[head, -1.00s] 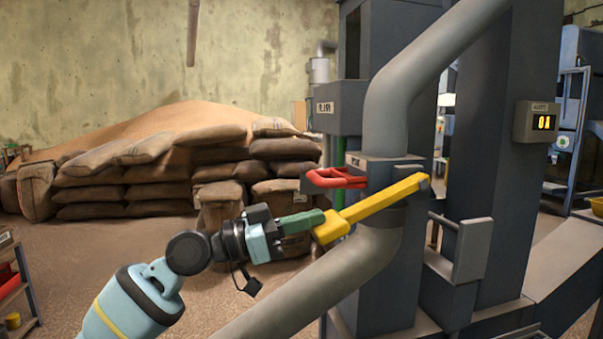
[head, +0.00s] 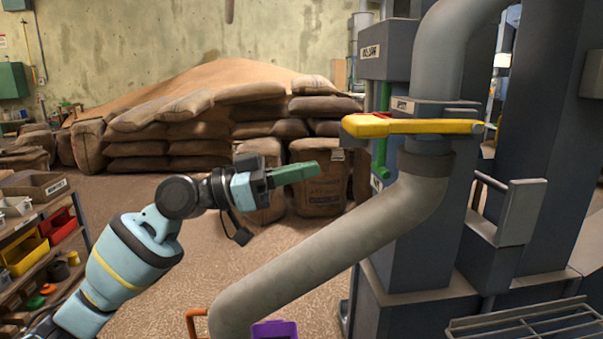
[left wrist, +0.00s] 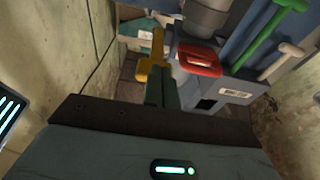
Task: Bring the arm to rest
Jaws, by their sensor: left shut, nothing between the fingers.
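My left gripper (head: 316,171) is shut and empty, its green fingers together and pointing right in the head view. It is apart from the yellow lever (head: 420,127), to its left and lower in the picture. The lever lies about level across the grey column beside the pipe. My right gripper is not in view.
A thick grey pipe (head: 330,248) slants below and right of my left arm. A shelf rack with bins (head: 58,226) stands at left. Stacked sacks (head: 170,140) lie behind, and a purple container (head: 274,330) is at the bottom. Open floor lies between rack and pipe.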

